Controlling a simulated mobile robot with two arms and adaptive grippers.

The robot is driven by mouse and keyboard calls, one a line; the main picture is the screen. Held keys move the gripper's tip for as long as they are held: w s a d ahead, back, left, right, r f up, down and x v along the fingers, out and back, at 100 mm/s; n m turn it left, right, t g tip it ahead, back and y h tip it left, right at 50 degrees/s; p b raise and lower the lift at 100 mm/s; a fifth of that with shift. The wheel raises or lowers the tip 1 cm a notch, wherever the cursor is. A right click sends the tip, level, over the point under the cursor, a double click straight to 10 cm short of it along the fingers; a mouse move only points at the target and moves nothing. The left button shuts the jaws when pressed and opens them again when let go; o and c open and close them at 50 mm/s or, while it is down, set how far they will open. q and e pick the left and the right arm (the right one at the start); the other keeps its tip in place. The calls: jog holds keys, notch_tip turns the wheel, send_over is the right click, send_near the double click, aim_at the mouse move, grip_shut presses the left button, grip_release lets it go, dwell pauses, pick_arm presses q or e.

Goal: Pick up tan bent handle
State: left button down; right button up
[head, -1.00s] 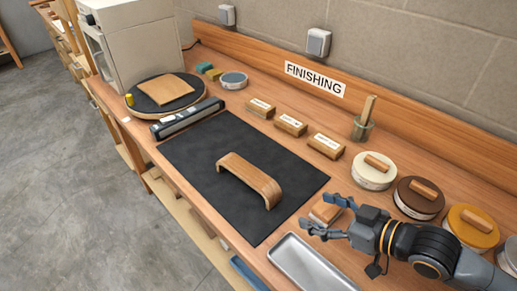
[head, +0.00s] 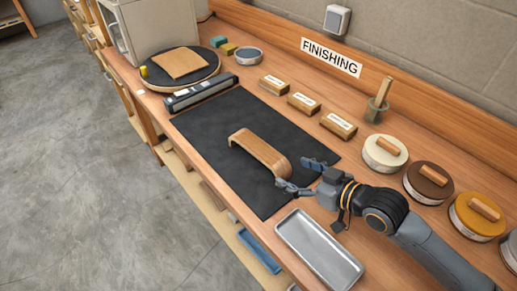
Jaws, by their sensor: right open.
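The tan bent handle (head: 258,152) lies on the black mat (head: 215,120) on the workbench, its arched strip running from upper left to lower right. My right gripper (head: 296,176) is open at the handle's lower right end. One finger is close to that end and the other is above and to the right of it. I cannot tell whether either finger touches the handle. My left gripper is not in view.
A metal tray (head: 318,250) lies in front of my right arm. Several labelled sanding blocks (head: 304,103) line the mat's far side. Round tins (head: 428,180) stand at the right, and a turntable (head: 180,72) stands at the left.

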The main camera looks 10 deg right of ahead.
aim_at(281, 165)
jog(key=w, duration=0.1)
jog(key=w+a, duration=0.1)
jog(key=w+a+p, duration=0.1)
jog(key=shift+w+a+f, duration=0.1)
jog(key=shift+f, duration=0.2)
jog(key=shift+w+a+f, duration=0.25)
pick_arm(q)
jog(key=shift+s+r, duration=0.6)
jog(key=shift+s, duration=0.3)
pick_arm(e)
jog(key=shift+s, duration=0.1)
jog(key=shift+c, duration=0.2)
jog(key=c, duration=1)
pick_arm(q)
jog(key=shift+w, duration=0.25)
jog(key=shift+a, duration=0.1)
pick_arm(e)
jog(key=shift+r, duration=0.1)
